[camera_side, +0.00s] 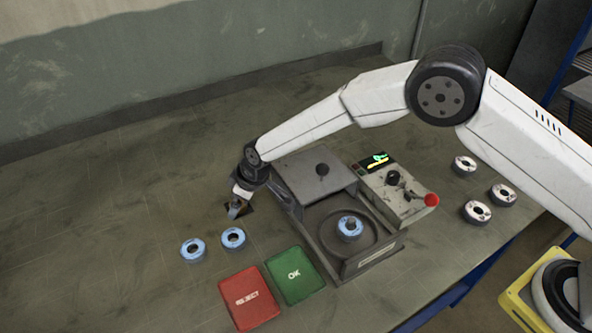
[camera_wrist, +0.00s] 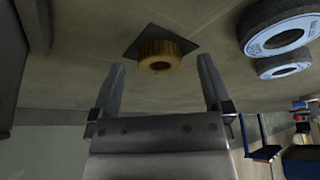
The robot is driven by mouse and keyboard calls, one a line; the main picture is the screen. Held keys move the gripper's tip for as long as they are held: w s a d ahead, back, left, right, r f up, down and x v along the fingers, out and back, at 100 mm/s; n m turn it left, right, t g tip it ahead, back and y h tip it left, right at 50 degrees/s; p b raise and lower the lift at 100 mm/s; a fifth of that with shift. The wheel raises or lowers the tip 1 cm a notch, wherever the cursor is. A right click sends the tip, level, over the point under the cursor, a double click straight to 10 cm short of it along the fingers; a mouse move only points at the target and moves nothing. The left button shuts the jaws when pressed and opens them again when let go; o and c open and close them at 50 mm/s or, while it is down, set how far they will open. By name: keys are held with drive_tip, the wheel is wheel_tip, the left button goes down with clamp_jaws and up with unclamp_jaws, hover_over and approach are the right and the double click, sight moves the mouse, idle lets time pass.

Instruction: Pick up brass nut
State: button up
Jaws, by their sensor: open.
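The brass nut (camera_wrist: 160,62) is a golden ribbed ring. In the wrist view it lies on a dark square patch (camera_wrist: 186,44) on the table, ahead of my fingertips and roughly midway between them. My gripper (camera_wrist: 162,66) is open and empty, with one finger on each side of the line to the nut. In the side view my gripper (camera_side: 235,212) points down close to the dark patch (camera_side: 246,209), left of the machine. I cannot make out the nut there; the gripper seems to hide it.
Red REJECT (camera_side: 252,299) and green OK (camera_side: 295,275) trays lie in front. Table at left is clear.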

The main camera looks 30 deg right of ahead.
drive_tip(key=shift+a+f, duration=0.1)
drive_tip(key=shift+f, duration=0.15)
idle(0.3)
clamp_jaws()
drive_tip(key=shift+w+r, duration=0.1)
drive_tip(key=shift+r, duration=0.1)
